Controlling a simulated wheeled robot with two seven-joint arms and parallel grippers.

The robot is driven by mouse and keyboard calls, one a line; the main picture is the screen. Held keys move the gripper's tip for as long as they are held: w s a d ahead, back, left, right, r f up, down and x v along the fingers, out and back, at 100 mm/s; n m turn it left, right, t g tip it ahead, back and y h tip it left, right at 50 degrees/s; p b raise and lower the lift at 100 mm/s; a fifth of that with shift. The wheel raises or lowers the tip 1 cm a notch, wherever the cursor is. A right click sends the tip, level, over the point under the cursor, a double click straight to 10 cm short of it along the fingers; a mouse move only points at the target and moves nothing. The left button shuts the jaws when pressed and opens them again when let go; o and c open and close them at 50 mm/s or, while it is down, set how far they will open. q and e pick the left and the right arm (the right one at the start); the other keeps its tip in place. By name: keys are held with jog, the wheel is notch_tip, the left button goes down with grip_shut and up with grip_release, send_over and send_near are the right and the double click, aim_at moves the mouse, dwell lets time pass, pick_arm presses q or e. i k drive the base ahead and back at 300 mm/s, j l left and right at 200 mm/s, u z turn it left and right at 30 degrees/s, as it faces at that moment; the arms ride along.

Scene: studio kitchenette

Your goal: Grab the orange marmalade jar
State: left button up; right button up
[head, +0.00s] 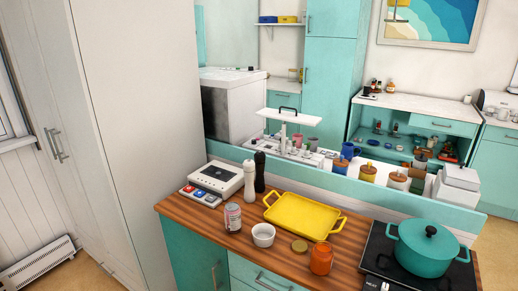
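An orange jar (321,259), which looks like the marmalade jar, stands upright on the wooden counter (283,270) near its front edge. A round gold-brown lid-like disc (299,245) lies just behind it to the left. Neither of my grippers can be made out in the head view, and nothing is seen touching the jar.
A yellow tray (300,231) lies behind the jar. A white bowl (263,235) and a pinkish jar or can (233,217) stand to its left. A teal pot (428,251) sits on the black hob (378,245) to its right. A tall white cabinet (130,120) rises at left.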

aim_at(322, 259)
jog(key=i+j, duration=0.1)
jog(key=i, duration=0.2)
jog(key=i+j, duration=0.1)
jog(key=i, duration=0.2)
jog(key=i+z, duration=0.1)
jog(key=z, duration=0.3)
jog(key=i+j+z, duration=0.1)
jog(key=z, duration=0.25)
jog(key=i+j+z, duration=0.1)
jog(key=z, duration=0.3)
